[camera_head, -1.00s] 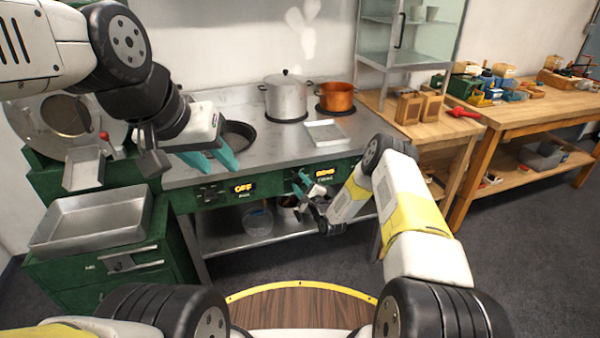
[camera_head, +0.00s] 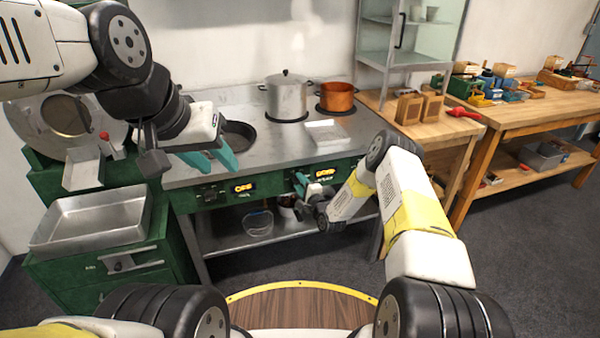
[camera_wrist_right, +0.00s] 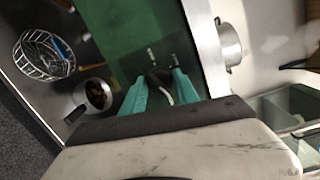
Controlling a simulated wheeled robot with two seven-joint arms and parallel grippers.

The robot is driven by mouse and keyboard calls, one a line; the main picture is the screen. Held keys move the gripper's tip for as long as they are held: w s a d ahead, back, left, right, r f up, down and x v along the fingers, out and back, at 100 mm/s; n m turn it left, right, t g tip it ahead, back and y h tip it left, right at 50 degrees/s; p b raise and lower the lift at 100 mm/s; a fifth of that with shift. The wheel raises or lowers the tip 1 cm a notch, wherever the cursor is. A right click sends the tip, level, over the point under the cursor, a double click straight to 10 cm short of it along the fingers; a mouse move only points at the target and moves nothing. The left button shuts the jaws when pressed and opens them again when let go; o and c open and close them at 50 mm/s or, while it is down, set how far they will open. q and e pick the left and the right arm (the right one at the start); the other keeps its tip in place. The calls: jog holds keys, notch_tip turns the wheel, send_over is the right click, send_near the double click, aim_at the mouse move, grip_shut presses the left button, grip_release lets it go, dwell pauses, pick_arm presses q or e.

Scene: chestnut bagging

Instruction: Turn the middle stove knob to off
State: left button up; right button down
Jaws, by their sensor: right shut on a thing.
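The green stove front carries knobs and lit displays. My right gripper (camera_head: 301,183) is at the panel, just left of the right-hand visible display (camera_head: 325,173), whose amber text is too small to read. In the right wrist view, its teal fingers (camera_wrist_right: 160,84) are shut on a dark stove knob (camera_wrist_right: 159,76). The fingers partly hide the knob, so its angle is unclear. Another knob (camera_head: 208,193) sits farther left, beside a display (camera_head: 243,188) that appears to read OFF. My left gripper (camera_head: 210,160) is open and empty above the counter's left part.
A steel pot (camera_head: 287,98) and a copper pot (camera_head: 337,97) stand at the back of the stove. A white tray (camera_head: 325,132) lies on the counter. A steel pan (camera_head: 92,220) sits at left. A shelf (camera_head: 265,238) with containers is below the panel.

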jog(key=n, duration=0.4)
jog(key=shift+h, duration=0.4)
jog(key=n, duration=0.3)
jog(key=shift+a+n+h, duration=0.1)
jog(key=shift+n+h, duration=0.2)
jog(key=n, duration=0.4)
jog(key=shift+s+f+h, duration=0.1)
jog(key=shift+h, duration=0.3)
jog(key=n, duration=0.4)
jog(key=shift+h, duration=0.3)
jog(key=n, duration=0.3)
jog(key=shift+f+t+h, duration=0.1)
jog(key=shift+t+h, duration=0.2)
jog(key=shift+h, duration=0.1)
jog(key=n, duration=0.3)
jog(key=shift+n, duration=0.3)
jog(key=n+t, duration=0.1)
jog(key=n, duration=0.5)
jog(key=shift+n, duration=0.3)
